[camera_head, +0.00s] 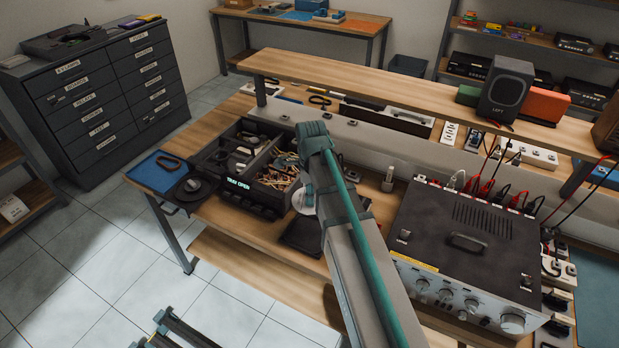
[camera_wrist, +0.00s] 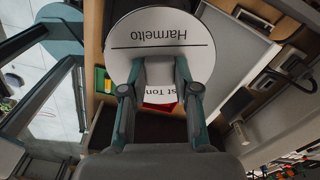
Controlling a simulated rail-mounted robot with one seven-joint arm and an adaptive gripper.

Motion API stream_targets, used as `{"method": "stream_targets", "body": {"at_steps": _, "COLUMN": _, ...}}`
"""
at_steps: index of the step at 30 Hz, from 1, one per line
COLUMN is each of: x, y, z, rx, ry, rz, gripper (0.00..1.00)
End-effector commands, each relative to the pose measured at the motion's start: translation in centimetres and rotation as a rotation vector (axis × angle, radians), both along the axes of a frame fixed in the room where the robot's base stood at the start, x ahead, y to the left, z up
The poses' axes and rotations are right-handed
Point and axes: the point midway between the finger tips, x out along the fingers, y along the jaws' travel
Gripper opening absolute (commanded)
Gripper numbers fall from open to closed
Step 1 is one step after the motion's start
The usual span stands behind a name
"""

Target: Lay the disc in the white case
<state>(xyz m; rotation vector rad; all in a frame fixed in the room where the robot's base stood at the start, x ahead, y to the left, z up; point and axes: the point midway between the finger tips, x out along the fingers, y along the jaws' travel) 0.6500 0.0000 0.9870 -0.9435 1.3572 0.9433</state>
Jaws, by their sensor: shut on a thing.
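In the head view a piece of the white disc (camera_head: 304,199) shows just left of my arm, above the bench; my arm hides the rest and the gripper. I cannot clearly pick out the white case in either view; it may be hidden behind my arm or the disc.
An open dark tray unit (camera_head: 233,190) with sorted small parts stands left of my arm. A dark flat piece (camera_head: 304,236) lies near the bench's front edge. A large amplifier (camera_head: 465,240) with cables stands at right. A blue mat (camera_head: 150,174) lies at the left end.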

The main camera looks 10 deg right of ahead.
Motion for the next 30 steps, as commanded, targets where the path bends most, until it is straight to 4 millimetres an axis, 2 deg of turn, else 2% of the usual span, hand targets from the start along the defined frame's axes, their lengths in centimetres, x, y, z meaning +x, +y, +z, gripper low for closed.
{"method": "stream_targets", "body": {"at_steps": 1, "x": -0.8, "y": 0.0, "z": -0.2, "rx": 0.0, "ry": 0.002, "rz": -0.07, "gripper": 0.04}}
{"method": "stream_targets", "body": {"at_steps": 6, "x": -1.9, "y": 0.0, "z": -1.5, "rx": 0.0, "ry": 0.002, "rz": -0.292, "gripper": 0.04}}
{"method": "stream_targets", "body": {"at_steps": 12, "x": -2.5, "y": 0.0, "z": -2.5, "rx": 0.0, "ry": 0.0, "rz": -0.424, "gripper": 0.04}}
{"method": "stream_targets", "body": {"at_steps": 20, "x": -2.6, "y": 0.0, "z": -3.4, "rx": 0.0, "ry": 0.0, "rz": -0.447, "gripper": 0.04}}
{"method": "stream_targets", "body": {"at_steps": 30, "x": -2.6, "y": 0.0, "z": -6.1, "rx": 0.0, "ry": 0.0, "rz": -0.445, "gripper": 0.04}}
